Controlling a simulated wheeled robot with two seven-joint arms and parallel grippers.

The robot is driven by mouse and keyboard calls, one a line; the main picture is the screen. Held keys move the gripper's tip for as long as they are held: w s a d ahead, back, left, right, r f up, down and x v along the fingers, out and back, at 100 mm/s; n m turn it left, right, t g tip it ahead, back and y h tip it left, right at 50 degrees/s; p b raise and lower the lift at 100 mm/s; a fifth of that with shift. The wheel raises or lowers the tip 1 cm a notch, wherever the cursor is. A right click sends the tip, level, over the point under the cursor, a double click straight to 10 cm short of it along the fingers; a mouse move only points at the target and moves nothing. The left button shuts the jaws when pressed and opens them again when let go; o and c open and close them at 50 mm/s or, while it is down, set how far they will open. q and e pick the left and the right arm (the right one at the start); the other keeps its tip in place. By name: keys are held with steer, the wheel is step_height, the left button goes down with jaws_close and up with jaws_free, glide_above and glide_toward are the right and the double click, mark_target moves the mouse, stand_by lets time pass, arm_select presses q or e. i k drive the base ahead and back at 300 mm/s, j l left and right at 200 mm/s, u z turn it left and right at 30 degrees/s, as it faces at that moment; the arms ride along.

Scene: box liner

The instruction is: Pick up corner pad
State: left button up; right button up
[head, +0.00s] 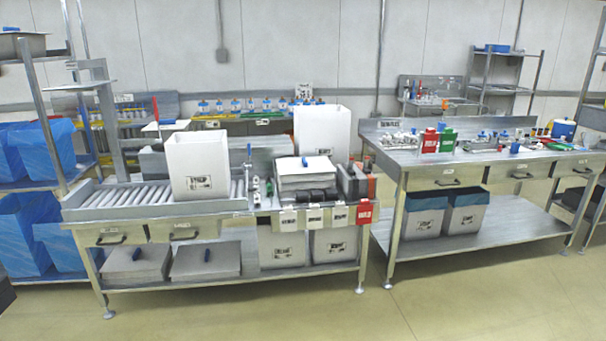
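Neither of my grippers is in the head view. I cannot tell for sure which object is the corner pad. Several small dark pieces (312,195) lie in a row on the near bench, in front of a stack of white sheets (307,174). Dark and orange upright pieces (357,182) stand just right of the stack. An open white box (197,166) stands upright on the roller conveyor (132,194). A second white box (322,133) stands behind the stack. The insides of both boxes are hidden.
A second steel bench (480,166) at right holds a red container (429,141), a green container (448,140) and small items. Labels, one of them red (364,213), hang on the near bench's front edge. Blue-lined bins (42,145) fill the left rack. The floor in front is clear.

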mark_target(300, 194)
steer(key=i+j, duration=0.25)
steer(key=i, duration=0.35)
steer(key=i+j+z, duration=0.1)
steer(key=i+j, duration=0.2)
steer(key=i, duration=0.3)
steer(key=i+j, duration=0.3)
steer(key=i, duration=0.35)
steer(key=i+j+z, duration=0.1)
steer(key=i+j, duration=0.2)
steer(key=i, duration=0.3)
steer(key=i+j+z, duration=0.1)
steer(key=i+j, duration=0.25)
steer(key=i, duration=0.2)
steer(key=i+j, duration=0.4)
steer(key=i, duration=0.2)
